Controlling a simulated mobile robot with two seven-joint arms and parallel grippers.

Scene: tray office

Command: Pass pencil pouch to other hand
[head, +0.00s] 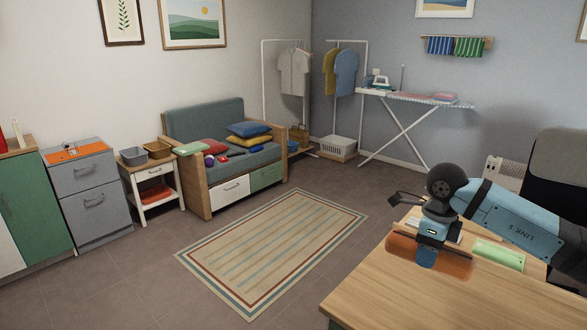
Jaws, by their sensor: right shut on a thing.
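The pencil pouch (455,266) looks like a rust-orange roll. It lies lengthwise across the picture at the desk's left part, at the lower right of the head view. My right gripper (430,257) comes down on it from above and is shut on its middle, hiding part of it. I cannot tell whether the pouch touches the desk top or hangs just above it. My left gripper is not in view.
The wooden desk (440,305) has bare room in front of the pouch. A green case (498,255) lies right of it. A dark chair (560,160) stands behind. A striped rug (270,250), a cushioned bench (207,120) and an ironing board (420,98) are farther off.

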